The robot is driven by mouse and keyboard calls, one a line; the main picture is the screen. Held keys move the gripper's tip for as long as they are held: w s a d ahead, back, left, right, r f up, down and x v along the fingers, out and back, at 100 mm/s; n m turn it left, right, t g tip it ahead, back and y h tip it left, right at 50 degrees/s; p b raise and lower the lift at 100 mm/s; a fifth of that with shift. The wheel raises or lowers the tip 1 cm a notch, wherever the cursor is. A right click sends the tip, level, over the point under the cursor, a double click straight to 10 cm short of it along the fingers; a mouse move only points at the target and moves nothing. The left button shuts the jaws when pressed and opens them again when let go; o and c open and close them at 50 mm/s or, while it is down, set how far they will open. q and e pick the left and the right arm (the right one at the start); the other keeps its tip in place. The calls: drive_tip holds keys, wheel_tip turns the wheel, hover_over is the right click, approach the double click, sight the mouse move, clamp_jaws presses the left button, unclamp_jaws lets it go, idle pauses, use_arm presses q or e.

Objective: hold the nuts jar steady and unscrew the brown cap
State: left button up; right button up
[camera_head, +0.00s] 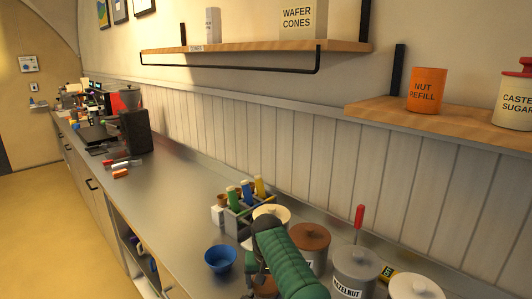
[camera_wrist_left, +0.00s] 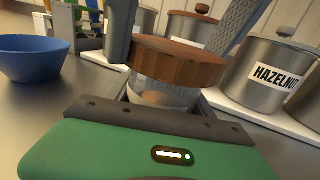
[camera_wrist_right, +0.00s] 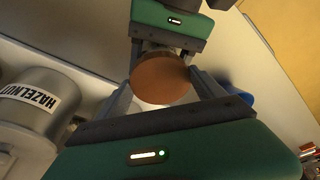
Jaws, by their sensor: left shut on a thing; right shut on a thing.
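The nuts jar (camera_wrist_left: 160,95) is clear with something brown inside, low in the left wrist view. Its brown cap (camera_wrist_left: 178,62) sits on top; I cannot tell how far it is turned. The cap also shows from above in the right wrist view (camera_wrist_right: 160,79). My left gripper (camera_wrist_right: 170,25) is shut around the jar's body, below the cap. My right gripper (camera_wrist_right: 163,88) comes from above, its two fingers shut on opposite sides of the cap. In the head view my right arm hides most of the jar.
A blue bowl (camera_head: 220,258) stands left of the jar. Lidded wells, one labelled hazelnut (camera_head: 355,272), stand right and behind. A bottle rack (camera_head: 240,210) is behind the bowl.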

use_arm(q)
drive_tip(key=shift+a, duration=0.1)
use_arm(e)
drive_tip(key=n, duration=0.2)
drive_tip(key=n+y, duration=0.1)
drive_tip(key=n, duration=0.2)
drive_tip(key=shift+w+d+n, duration=0.15)
drive_tip(key=shift+d+n, duration=0.15)
drive_tip(key=shift+n, duration=0.1)
use_arm(q)
drive_tip(key=o, duration=1.6)
use_arm(e)
drive_tip(key=shift+a, duration=0.1)
use_arm(q)
drive_tip(key=shift+o, duration=0.2)
drive_tip(key=v, duration=0.8)
drive_tip(key=shift+w, duration=0.1)
